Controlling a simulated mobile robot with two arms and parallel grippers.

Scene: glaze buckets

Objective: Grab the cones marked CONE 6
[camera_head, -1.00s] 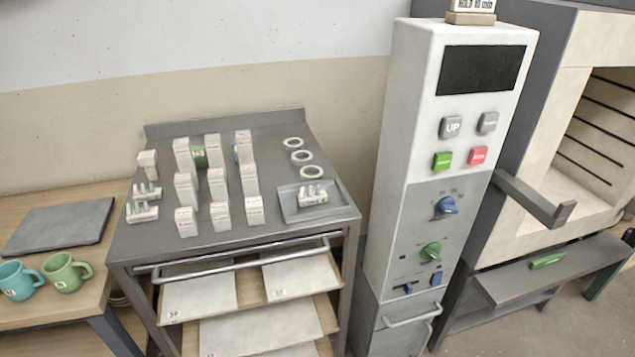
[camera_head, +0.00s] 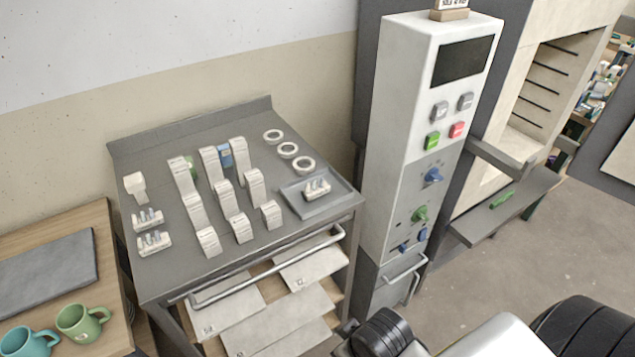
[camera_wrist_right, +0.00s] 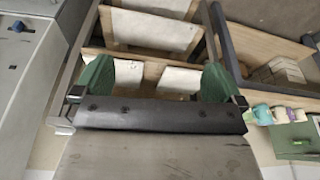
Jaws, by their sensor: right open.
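Several white box-like blocks (camera_head: 224,192) stand in rows on the grey cart top (camera_head: 150,270). Their labels are too small to read, so I cannot tell which say CONE 6. Two sets of small cones on white bases, a rear one (camera_head: 147,219) and a front one (camera_head: 154,242), stand at the left of the cart top. Another cone set (camera_head: 316,188) sits in a grey tray (camera_head: 309,212) at the right. My right gripper (camera_wrist_right: 155,75) is open and empty in the right wrist view, its green fingers apart in front of the cart's shelves. My left gripper is not in view.
White sheets (camera_head: 265,318) lie on the shelves below the cart's front handle (camera_head: 262,272). Three white rings (camera_head: 288,150) lie at the back right. The tall control box (camera_head: 415,150) stands right of the cart. Mugs (camera_head: 82,323) are on the wooden table at left.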

